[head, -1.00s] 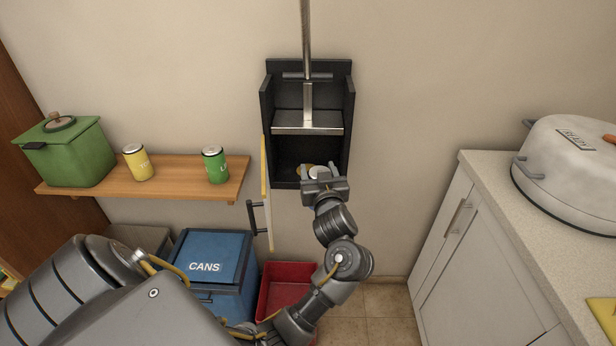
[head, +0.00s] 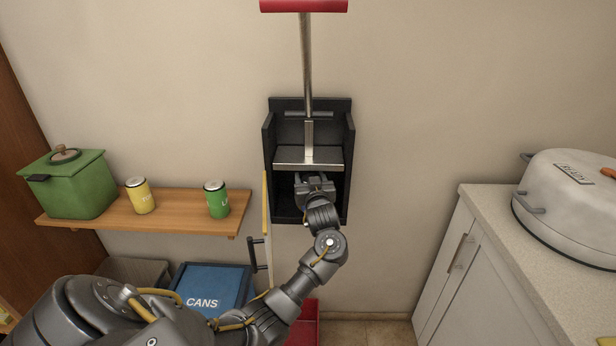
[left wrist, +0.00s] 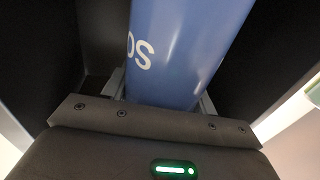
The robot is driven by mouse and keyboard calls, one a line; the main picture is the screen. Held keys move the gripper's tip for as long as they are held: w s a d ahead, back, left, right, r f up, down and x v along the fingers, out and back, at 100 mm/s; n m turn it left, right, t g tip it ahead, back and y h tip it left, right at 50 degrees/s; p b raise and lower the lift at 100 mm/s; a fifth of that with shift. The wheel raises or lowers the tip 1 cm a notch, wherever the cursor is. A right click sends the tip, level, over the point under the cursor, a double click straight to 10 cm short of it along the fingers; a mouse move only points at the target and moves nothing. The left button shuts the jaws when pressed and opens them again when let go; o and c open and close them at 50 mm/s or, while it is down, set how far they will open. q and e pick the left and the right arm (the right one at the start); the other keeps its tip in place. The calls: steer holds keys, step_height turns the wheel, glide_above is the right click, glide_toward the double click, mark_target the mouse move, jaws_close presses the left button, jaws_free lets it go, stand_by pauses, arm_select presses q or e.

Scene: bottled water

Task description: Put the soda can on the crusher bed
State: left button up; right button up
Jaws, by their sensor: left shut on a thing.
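The soda can (left wrist: 185,60) is blue with white letters and fills the upper middle of the left wrist view, between the fingers. My left gripper (head: 314,180) is shut on it. In the head view the gripper is inside the lower opening of the black can crusher (head: 349,170), just below the silver press plate (head: 309,160). The can is hidden there behind the gripper. The crusher bed is mostly hidden by my wrist, and I cannot tell whether the can touches it. My right gripper is not in view.
The crusher's door (head: 266,220) stands open at its left. A blue CANS bin (head: 212,284) is below. A counter with a large white pot (head: 585,200) is right.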

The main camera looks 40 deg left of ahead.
arm_select(q)
steer(key=shift+w+a, duration=0.2)
steer(key=shift+a, duration=0.15)
steer(key=x, duration=0.3)
steer(key=shift+w+f, duration=0.1)
steer(key=shift+f, duration=0.65)
steer(key=shift+f, duration=0.1)
steer(key=o, duration=1.2)
steer(key=shift+c, duration=0.2)
